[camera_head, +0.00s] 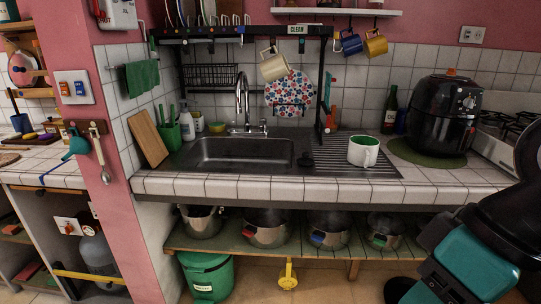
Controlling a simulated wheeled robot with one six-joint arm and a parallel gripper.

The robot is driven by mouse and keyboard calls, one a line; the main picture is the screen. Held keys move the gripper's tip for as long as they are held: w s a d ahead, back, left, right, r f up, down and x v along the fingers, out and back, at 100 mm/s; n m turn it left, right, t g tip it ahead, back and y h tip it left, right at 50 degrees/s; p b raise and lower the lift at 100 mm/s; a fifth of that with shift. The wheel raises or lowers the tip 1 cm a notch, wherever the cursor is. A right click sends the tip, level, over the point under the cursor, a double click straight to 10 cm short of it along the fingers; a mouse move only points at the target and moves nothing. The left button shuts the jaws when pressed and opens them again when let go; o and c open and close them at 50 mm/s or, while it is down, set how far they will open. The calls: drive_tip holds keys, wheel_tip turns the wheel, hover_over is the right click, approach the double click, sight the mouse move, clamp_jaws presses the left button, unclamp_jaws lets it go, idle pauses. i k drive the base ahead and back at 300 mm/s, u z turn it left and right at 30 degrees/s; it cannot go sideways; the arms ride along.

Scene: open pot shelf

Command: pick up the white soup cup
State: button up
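A white cup (363,151) with a green inside stands upright on the ribbed drainboard, right of the sink. Its handle shows on its front side, toward the right. It is the cup that best fits the white soup cup. A cream mug (274,68) hangs tilted from the black rack above the sink. My teal and black arm is at the lower right, apart from the white cup. The end of my arm with the gripper's fingers does not show.
A black air fryer (442,115) on a green mat stands right of the cup. The sink (240,152) with its tap is to the left. A black rack post (327,85) rises behind the cup's left. Several steel pots (268,228) stand on the open shelf below the counter.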

sight(363, 150)
drive_tip(key=u, duration=0.4)
drive_tip(key=i, duration=1.7)
drive_tip(key=u, duration=0.05)
